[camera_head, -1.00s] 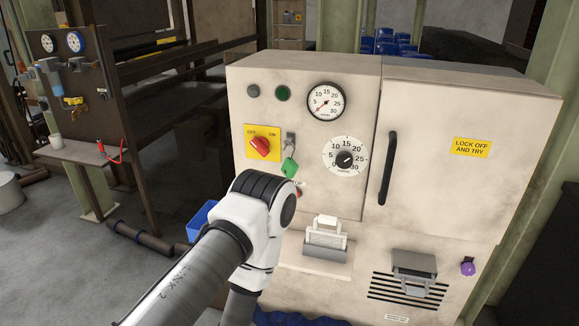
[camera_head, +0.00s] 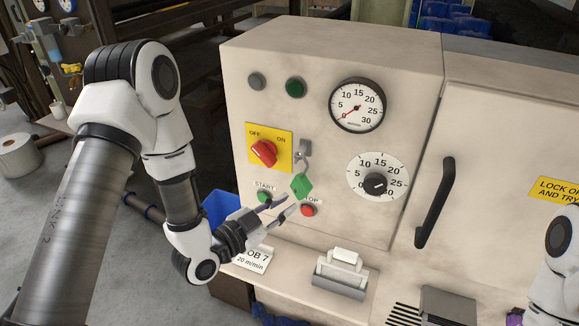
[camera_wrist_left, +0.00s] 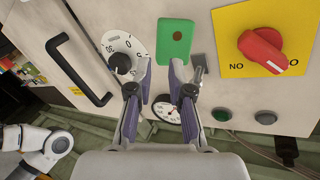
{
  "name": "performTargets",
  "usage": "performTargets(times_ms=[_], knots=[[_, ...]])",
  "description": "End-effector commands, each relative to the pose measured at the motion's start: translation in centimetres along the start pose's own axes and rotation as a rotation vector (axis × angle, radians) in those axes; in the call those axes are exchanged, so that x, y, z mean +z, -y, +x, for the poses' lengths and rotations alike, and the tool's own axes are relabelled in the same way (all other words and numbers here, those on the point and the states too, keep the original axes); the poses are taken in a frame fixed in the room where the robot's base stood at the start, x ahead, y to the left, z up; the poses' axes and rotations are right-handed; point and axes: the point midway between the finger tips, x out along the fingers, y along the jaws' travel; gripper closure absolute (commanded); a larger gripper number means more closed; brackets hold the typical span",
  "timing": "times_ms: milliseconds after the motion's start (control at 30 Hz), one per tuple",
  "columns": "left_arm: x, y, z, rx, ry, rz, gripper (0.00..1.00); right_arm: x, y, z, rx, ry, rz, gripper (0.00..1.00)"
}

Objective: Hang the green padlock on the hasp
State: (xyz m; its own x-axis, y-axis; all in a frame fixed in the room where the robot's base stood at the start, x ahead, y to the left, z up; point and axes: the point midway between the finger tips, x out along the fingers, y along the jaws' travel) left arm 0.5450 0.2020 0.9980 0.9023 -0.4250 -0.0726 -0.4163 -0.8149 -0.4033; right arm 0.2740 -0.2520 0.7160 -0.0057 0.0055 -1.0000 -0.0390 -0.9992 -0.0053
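The green padlock (camera_head: 302,186) hangs tilted just under the grey metal hasp (camera_head: 304,149), beside the yellow plate with the red switch. Its shackle runs up to the hasp; I cannot make out how it passes through. My left gripper (camera_head: 289,204) is open, with its fingertips just below and left of the padlock. In the left wrist view the fingers (camera_wrist_left: 164,66) are spread, with nothing between them. The padlock body (camera_wrist_left: 175,42) shows beyond their tips, close to the hasp (camera_wrist_left: 198,66).
The red rotary switch (camera_head: 263,152), start button (camera_head: 264,197) and red stop button (camera_head: 308,210) sit close by. The pressure gauge (camera_head: 357,105) and dial (camera_head: 376,184) are to the right. A ledge with a job card (camera_head: 252,256) juts out below. A door handle (camera_head: 435,203) sticks out.

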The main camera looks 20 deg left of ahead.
Motion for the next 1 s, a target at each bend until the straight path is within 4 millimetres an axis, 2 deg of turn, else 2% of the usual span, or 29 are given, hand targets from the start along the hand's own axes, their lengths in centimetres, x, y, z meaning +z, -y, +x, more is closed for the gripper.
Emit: performTargets(times_ms=[33,100,200,467,633,733,900,967,1000], knots=[[-1.3,1.2,0.1,-0.021,-0.023,0.006,0.8,0.0,0.0,-0.2,0.0,0.001,0.0,0.6],[-2.4,2.1,0.3,-0.038,-0.043,0.013,0.8,0.1,0.0,-0.3,0.0,0.002,0.0,0.6],[-3.2,2.6,0.9,-0.046,-0.056,0.022,0.8,0.1,0.0,-0.6,0.0,0.003,0.001,0.6],[-3.6,2.9,4.4,-0.043,-0.054,0.022,0.8,0.1,0.0,-2.2,0.0,0.002,0.001,0.6],[-3.6,3.2,7.5,-0.043,-0.054,0.021,0.8,0.0,0.0,-3.5,0.0,0.001,0.0,0.6],[-3.4,3.2,8.2,-0.045,-0.053,0.019,0.8,0.1,0.0,-3.5,0.0,0.002,0.001,0.6],[-3.3,3.1,8.2,-0.045,-0.052,0.018,0.8,0.1,0.0,-3.4,0.0,0.002,0.0,0.6],[-3.3,3.1,8.2,-0.045,-0.052,0.018,1.0,0.1,0.0,-3.4,0.0,0.002,0.001,0.6],[-3.3,3.2,8.2,-0.045,-0.052,0.018,1.0,0.1,0.0,-3.4,0.0,0.002,0.0,0.6]])
